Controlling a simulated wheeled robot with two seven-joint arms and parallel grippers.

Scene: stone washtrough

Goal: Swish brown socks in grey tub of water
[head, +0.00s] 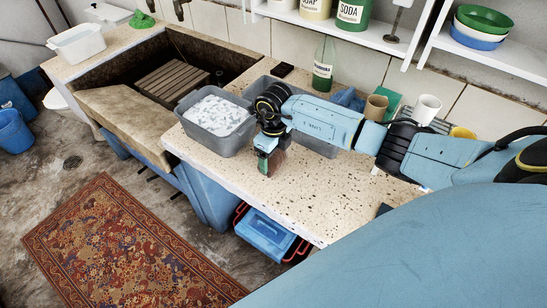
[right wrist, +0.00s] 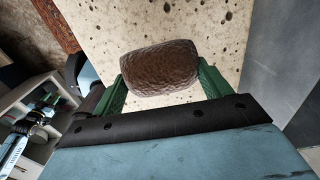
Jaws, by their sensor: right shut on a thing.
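My right gripper (head: 267,164) is shut on the brown socks (right wrist: 160,68), a rounded, ribbed brown bundle between its green fingers in the right wrist view. In the head view the socks (head: 278,163) show partly behind the fingers, over the speckled counter; I cannot tell whether they touch it. A grey tub (head: 216,143) with white foam over its contents stands just left of the gripper. A second grey tub (head: 321,149) stands behind my right arm, which hides most of its inside, so I cannot see what it holds. My left gripper is not in view.
The stone trough (head: 125,118) with a wooden slatted board lies at the left. The front of the speckled counter (head: 230,185) is clear.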

